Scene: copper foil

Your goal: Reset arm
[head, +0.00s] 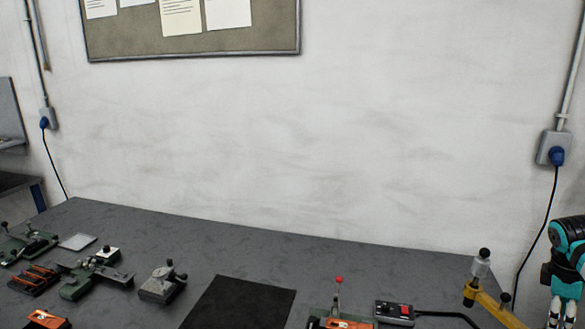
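My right arm shows at the right edge of the head view, teal and black. Its gripper (564,312) hangs downward at the lower right corner and is partly cut off by the picture's edge. Whether its fingers are open or shut cannot be made out. It is to the right of a yellow-armed fixture (492,302) with a black knob. I see nothing held in the visible part. My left gripper is not in view.
A dark grey workbench (330,262) stands against a white wall. The bench's back strip is clear.

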